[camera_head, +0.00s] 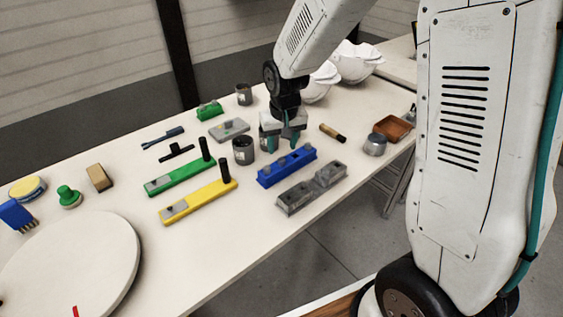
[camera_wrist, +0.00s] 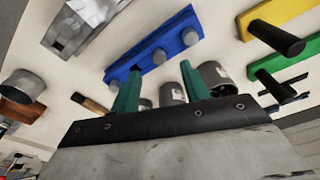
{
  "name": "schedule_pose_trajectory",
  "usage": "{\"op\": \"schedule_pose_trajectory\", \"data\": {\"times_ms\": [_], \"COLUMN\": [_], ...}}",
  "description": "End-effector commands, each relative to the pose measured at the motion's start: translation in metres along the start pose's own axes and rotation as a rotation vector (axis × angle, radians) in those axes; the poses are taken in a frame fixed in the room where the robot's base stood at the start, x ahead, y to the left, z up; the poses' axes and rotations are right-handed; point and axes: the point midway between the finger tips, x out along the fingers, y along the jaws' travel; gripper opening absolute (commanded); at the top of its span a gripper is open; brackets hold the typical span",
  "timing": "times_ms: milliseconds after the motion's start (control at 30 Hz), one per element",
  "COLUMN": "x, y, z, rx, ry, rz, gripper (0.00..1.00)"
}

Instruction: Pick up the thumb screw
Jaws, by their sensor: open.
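Three small grey round-headed knobs stand in a blue rail (camera_head: 276,178) on the table; they look like screws, but I cannot tell which is the thumb screw. In the wrist view the blue rail (camera_wrist: 173,26) crosses the upper middle, with a knob (camera_wrist: 190,37) near its right end, a middle knob (camera_wrist: 158,57) and a third knob (camera_wrist: 136,71) close to the left fingertip. My gripper (camera_head: 283,143) is open and empty, fingers pointing down, just behind and above the rail. Its two green fingers (camera_wrist: 160,78) show apart in the wrist view.
A grey metal block (camera_head: 296,203) lies in front of the rail. A yellow bar (camera_head: 200,205) and a green bar (camera_head: 178,181), each with a black post, lie left. A grey can (camera_head: 243,150) stands close left of my gripper. A brown tray (camera_head: 392,128) is right.

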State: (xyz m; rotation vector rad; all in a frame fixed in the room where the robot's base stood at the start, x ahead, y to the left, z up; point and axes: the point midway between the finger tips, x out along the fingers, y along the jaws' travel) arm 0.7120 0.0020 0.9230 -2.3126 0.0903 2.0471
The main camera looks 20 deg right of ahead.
Motion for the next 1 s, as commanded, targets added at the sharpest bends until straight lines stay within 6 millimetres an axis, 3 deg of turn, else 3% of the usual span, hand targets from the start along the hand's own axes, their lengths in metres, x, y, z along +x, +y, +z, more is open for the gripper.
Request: {"op": "schedule_pose_trajectory", "data": {"times_ms": [333, 633, 667, 800, 833, 1000], "x": [0.048, 0.054, 0.054, 0.054, 0.054, 0.054], "y": [0.002, 0.002, 0.002, 0.002, 0.002, 0.001], "z": [-0.002, -0.002, -0.002, -0.002, -0.002, -0.002], "rx": [0.001, 0.001, 0.000, 0.000, 0.000, 0.000], "ry": [-0.004, 0.000, 0.000, -0.001, -0.001, -0.001], "rz": [0.001, 0.000, 0.000, 0.000, 0.000, 0.000], "gripper": [0.46, 0.46, 0.43, 0.04, 0.00, 0.00]}}
